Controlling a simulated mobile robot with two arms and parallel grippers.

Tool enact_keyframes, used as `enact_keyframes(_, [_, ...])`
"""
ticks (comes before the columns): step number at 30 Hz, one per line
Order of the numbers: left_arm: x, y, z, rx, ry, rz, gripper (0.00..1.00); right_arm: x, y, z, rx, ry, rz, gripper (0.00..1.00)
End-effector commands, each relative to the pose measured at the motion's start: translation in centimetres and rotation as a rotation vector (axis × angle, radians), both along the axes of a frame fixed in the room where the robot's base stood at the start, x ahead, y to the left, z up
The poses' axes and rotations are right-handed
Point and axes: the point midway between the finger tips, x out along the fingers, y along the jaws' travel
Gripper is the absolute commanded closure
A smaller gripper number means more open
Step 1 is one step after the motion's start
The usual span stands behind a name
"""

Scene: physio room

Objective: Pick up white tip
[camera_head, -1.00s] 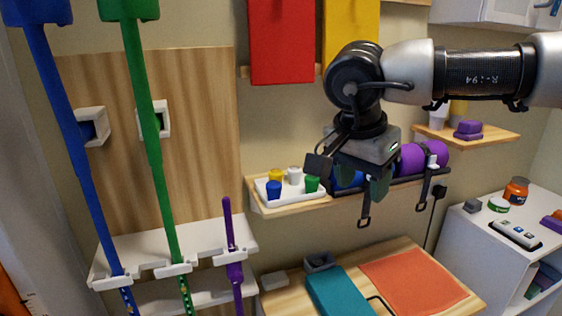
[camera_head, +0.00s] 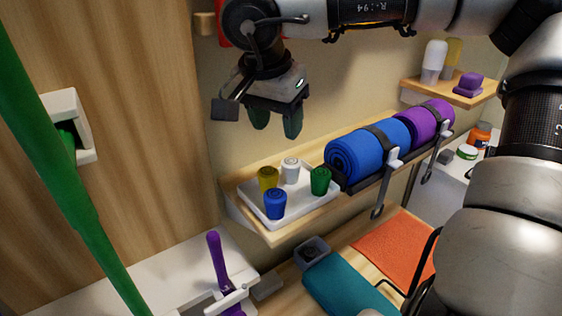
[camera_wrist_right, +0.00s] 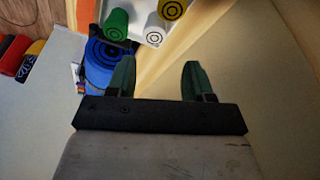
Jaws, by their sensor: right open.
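The white tip (camera_head: 291,170) stands upright at the back of a small white tray (camera_head: 297,214) on a wall shelf. A yellow tip (camera_head: 268,178), a blue tip (camera_head: 275,203) and a green tip (camera_head: 320,181) stand around it. My right gripper (camera_head: 276,122) is open and empty, above and behind the tips, apart from them. In the right wrist view the white tip (camera_wrist_right: 155,36) shows near the top edge, ahead of the open right gripper (camera_wrist_right: 158,68), between the green tip (camera_wrist_right: 117,24) and the yellow tip (camera_wrist_right: 172,9). My left gripper is not in view.
A rolled blue mat (camera_head: 356,158) and a purple mat (camera_head: 430,120) lie in a rack right of the tray. A green pole (camera_head: 62,172) and a purple stick (camera_head: 217,262) stand at left. Bottles (camera_head: 434,60) stand on a higher shelf.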

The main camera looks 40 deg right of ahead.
Motion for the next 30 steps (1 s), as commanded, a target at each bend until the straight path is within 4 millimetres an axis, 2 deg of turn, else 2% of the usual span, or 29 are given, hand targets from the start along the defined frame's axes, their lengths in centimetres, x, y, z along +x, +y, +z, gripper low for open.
enact_keyframes(6, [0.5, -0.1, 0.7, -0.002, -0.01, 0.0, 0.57, 0.2, -0.9, -3.3, 0.001, 0.006, 0.001, 0.48])
enact_keyframes(14, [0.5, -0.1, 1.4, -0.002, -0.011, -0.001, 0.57, 0.3, -1.7, -5.2, 0.003, 0.005, 0.0, 0.48])
enact_keyframes(18, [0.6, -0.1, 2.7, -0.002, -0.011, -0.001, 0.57, 0.3, -2.8, -7.0, 0.004, 0.007, 0.001, 0.48])
enact_keyframes(21, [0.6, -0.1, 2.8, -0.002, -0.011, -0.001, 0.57, 0.5, -3.1, -8.4, 0.003, 0.005, 0.0, 0.48])
enact_keyframes(24, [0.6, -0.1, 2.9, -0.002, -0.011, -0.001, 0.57, 0.5, -3.3, -9.1, 0.002, 0.003, 0.0, 0.48])
enact_keyframes(30, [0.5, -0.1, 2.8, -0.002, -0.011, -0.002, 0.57, 0.5, -3.3, -9.3, 0.002, 0.001, 0.001, 0.48])
